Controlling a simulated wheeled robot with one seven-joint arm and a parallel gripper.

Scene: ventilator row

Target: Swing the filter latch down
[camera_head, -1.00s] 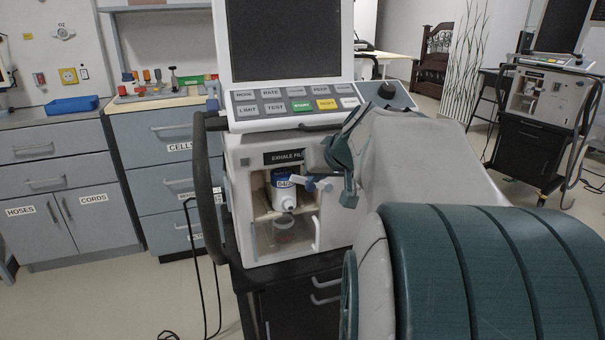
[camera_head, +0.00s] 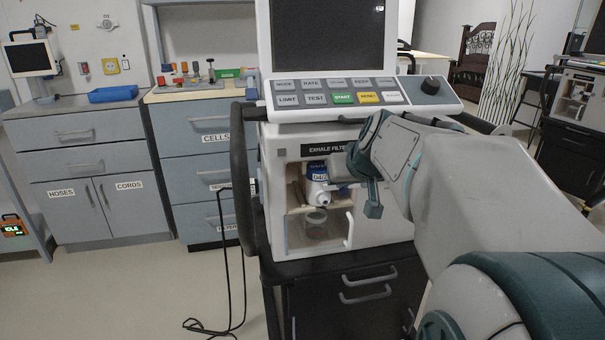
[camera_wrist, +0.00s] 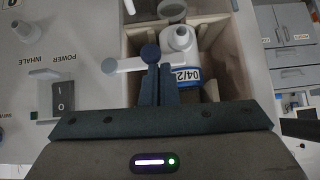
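The filter latch (camera_wrist: 128,63) is a pale bar with a dark blue round knob, seen in the wrist view. It reaches roughly level from the front panel across the edge of the open filter bay, in front of the white filter (camera_wrist: 180,40) with its blue band and label. My gripper (camera_wrist: 158,68) has its two dark fingers together, with the tips right at the knob; I cannot tell whether they touch it. No object shows between the fingers. In the head view my gripper (camera_head: 336,172) is at the bay's right side and partly hides the latch and the filter (camera_head: 318,185).
The ventilator's button panel and screen (camera_head: 328,35) stand above the bay. A clear cup (camera_head: 316,218) sits low in the bay, near a white upright handle (camera_head: 349,230). The wrist view shows a power switch (camera_wrist: 63,96) beside the latch. Grey cabinets (camera_head: 85,180) stand at left.

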